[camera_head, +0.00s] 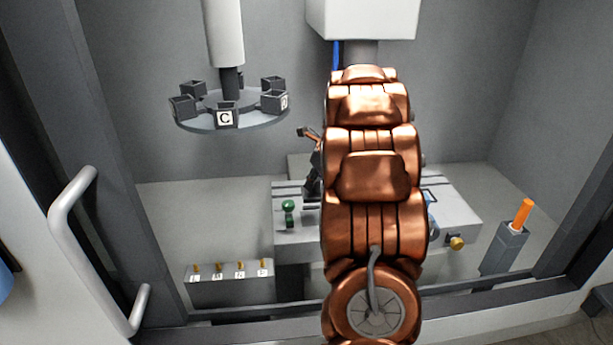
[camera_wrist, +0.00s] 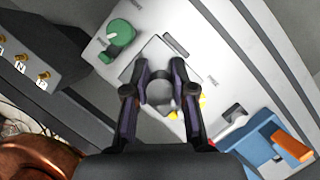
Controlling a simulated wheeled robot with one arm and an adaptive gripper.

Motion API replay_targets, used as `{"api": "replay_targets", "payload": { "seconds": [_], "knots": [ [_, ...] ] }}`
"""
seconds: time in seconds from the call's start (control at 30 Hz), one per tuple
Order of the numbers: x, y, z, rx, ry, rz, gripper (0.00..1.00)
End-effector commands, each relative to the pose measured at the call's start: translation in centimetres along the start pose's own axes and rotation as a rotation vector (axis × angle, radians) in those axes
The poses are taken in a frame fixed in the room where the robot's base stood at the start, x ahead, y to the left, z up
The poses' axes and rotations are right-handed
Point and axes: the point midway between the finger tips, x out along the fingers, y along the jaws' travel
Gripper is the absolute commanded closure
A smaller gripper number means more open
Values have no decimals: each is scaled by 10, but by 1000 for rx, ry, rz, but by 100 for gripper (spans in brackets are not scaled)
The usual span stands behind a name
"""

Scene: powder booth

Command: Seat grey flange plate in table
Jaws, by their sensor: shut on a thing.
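In the wrist view my gripper (camera_wrist: 160,78) has its two dark fingers closed around a round grey boss. The boss seems to belong to the pale grey flange plate (camera_wrist: 152,54), which shows past the fingertips above the table (camera_wrist: 222,75). I cannot tell whether the plate touches the table or hangs just over it; its near side is hidden by the fingers. In the head view the grey table (camera_head: 290,238) stands in the booth. My copper-coloured arm covers its middle, the plate and most of the gripper.
A green knob (camera_head: 289,207) stands on the table's left. A blue clamp (camera_wrist: 258,140) with an orange handle is at the right in the wrist view. A pegged block (camera_head: 230,290), a carousel of lettered boxes (camera_head: 208,124) and an orange stick (camera_head: 523,212) in a holder surround the table.

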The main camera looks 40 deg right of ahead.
Motion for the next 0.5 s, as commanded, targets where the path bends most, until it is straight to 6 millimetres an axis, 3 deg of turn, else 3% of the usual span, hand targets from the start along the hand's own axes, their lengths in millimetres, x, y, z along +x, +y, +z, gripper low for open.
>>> {"api": "replay_targets", "payload": {
  "seconds": [0.5],
  "knots": [
    [29, 0, -12, -1, 0, -1, 100]
  ]
}}
